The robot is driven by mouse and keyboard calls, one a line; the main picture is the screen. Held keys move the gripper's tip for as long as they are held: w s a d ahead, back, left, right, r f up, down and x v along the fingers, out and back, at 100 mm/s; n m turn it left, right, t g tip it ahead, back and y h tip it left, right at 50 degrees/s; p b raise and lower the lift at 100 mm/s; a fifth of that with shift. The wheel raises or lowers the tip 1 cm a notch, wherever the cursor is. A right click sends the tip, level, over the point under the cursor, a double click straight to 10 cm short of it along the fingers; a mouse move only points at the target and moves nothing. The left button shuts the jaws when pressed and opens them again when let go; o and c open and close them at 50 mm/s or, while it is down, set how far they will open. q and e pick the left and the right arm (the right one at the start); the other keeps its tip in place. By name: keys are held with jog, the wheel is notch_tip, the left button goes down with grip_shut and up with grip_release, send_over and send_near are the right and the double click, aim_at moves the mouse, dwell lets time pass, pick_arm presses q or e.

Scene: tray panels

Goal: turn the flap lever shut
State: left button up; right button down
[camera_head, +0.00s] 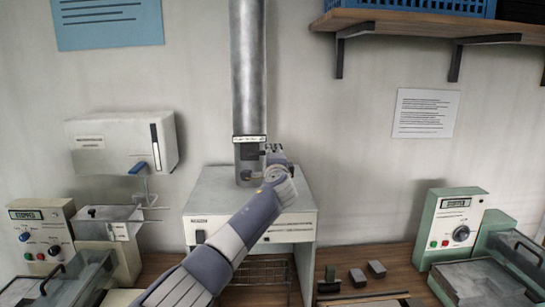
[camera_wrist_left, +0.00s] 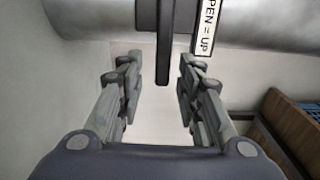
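The flap lever (camera_wrist_left: 163,60) shows in the left wrist view as a dark bar in front of the grey metal pipe (camera_wrist_left: 95,18). Its free end reaches between the fingers of my left gripper (camera_wrist_left: 160,88), with a gap on both sides. The fingers are open. In the head view my left gripper (camera_head: 274,152) is just right of the lower end of the upright pipe (camera_head: 249,70). There the gripper and arm hide most of the lever. A white label (camera_wrist_left: 207,27) beside the lever reads "OPEN = UP". My right gripper is in neither view.
A grey box-shaped machine (camera_head: 205,212) stands under the pipe. A white wall dispenser (camera_head: 115,138) hangs at left. A green machine (camera_head: 452,225) stands at right. A wooden shelf (camera_head: 420,23) holds a blue crate (camera_head: 425,4). Several small dark blocks lie on the bench.

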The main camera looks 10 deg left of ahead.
pick_arm(q)
jog(key=v, duration=1.2)
dwell(0.6)
